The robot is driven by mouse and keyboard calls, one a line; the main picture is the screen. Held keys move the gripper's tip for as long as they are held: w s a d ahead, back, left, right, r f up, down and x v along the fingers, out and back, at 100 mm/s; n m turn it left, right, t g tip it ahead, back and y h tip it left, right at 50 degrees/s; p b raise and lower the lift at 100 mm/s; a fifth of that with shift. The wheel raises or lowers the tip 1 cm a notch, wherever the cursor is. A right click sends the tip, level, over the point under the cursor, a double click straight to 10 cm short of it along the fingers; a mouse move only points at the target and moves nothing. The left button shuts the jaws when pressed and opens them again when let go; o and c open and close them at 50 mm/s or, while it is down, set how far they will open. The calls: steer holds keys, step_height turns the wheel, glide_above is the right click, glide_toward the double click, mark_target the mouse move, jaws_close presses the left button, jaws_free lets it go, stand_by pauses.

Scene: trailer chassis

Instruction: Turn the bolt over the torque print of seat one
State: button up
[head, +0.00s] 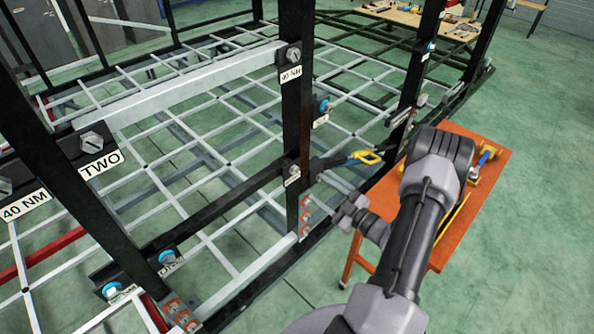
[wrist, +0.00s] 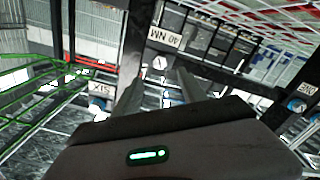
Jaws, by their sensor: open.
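In the wrist view a pale hex bolt (wrist: 160,62) sits on a dark post beside an upside-down print reading 40 NM (wrist: 165,37). My gripper (wrist: 160,77) is open, and its two fingers point at this bolt, one to each side in the picture. I cannot tell the gap in depth. A tag reading ONE (wrist: 308,88) is at the right edge, with a blue-collared bolt (wrist: 297,105) by it. A tag reading SIX (wrist: 100,88) is at left.
In the head view an orange cart (head: 460,225) stands right of the chassis, partly behind my arm. A yellow-handled tool (head: 366,157) is close by my gripper. Other bolts sit by the TWO tag (head: 101,163) and another 40 NM print (head: 290,75). Green floor is clear at right.

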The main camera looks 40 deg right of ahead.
mark_target(296, 171)
steer(key=w, duration=1)
steer(key=shift+a, duration=0.35)
jaws_close()
